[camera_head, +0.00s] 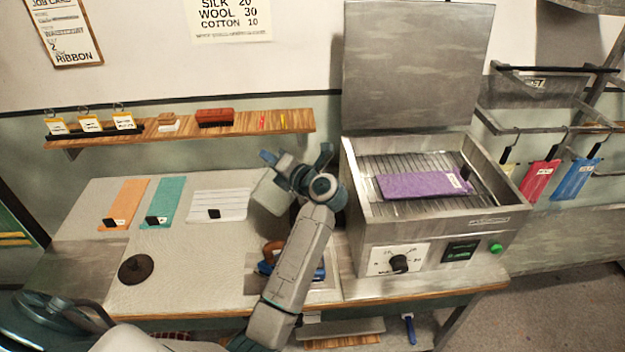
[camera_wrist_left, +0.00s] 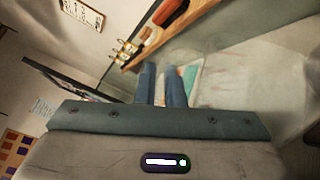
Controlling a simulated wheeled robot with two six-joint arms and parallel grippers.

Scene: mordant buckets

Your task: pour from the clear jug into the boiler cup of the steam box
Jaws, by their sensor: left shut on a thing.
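The metal steam box (camera_head: 374,231) stands at the right of the bench, its lid (camera_head: 415,65) raised. A purple ribbon (camera_head: 410,185) lies on its wire rack. I cannot make out the boiler cup. My left gripper (camera_head: 268,158) is above the bench, just left of the steam box. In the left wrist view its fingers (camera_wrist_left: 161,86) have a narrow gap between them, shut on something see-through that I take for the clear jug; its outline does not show. My left forearm hides part of the bench. My right gripper is out of view.
Orange (camera_head: 126,199), teal (camera_head: 166,199) and white (camera_head: 220,203) strips lie on the bench (camera_head: 195,265). A dark round piece (camera_head: 136,268) lies at its front left. A blue-based tool with a brown handle (camera_head: 272,252) is partly behind my forearm. A wooden shelf (camera_head: 185,131) runs along the wall.

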